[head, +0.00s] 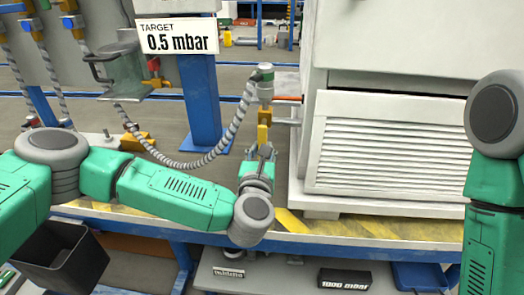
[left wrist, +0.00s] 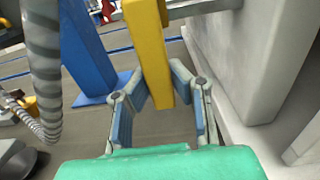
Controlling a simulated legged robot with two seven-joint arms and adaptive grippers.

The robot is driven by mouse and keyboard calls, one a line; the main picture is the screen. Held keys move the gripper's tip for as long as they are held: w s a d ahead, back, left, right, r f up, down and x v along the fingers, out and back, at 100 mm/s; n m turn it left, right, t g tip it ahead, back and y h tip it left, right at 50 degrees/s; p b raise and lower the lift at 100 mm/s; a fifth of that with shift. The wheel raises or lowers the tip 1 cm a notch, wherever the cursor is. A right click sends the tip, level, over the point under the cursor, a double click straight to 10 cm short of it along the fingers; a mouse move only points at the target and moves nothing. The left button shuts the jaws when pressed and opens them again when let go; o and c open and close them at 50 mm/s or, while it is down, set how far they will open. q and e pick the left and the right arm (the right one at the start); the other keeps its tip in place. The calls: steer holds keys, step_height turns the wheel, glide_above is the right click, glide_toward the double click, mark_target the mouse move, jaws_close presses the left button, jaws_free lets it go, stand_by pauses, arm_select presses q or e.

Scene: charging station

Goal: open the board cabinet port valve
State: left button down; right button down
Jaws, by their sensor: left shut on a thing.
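The port valve has a yellow handle (head: 263,133) that hangs down beside the left side of the white board cabinet (head: 390,55). A short grey pipe (head: 288,121) joins the valve to the cabinet. A grey fitting (head: 265,90) with a green top stands above the handle. My left gripper (head: 261,150) is at the lower end of the handle. In the left wrist view the yellow handle (left wrist: 149,45) runs down between the blue finger pads of my left gripper (left wrist: 162,88), which is shut on it. My right arm shows at the right, but its gripper is out of view.
A ribbed grey hose (head: 210,153) loops left from the fitting. A blue post (head: 203,100) carries a sign (head: 178,37) reading "TARGET 0.5 mbar". A bench edge with yellow markings (head: 345,228) runs below. A black display (head: 345,278) reads 1000 mbar. A dark bin (head: 62,258) is lower left.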

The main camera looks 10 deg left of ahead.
arm_select(q)
steer(key=shift+s+d+f, duration=0.2)
steer(key=shift+s+f, duration=0.05)
steer(key=shift+f, duration=0.1)
steer(key=c, duration=1.6)
jaws_free()
steer(key=shift+o, duration=1)
steer(key=shift+r, duration=0.1)
steer(key=shift+w+a+r, duration=0.1)
steer(key=s, duration=1.2)
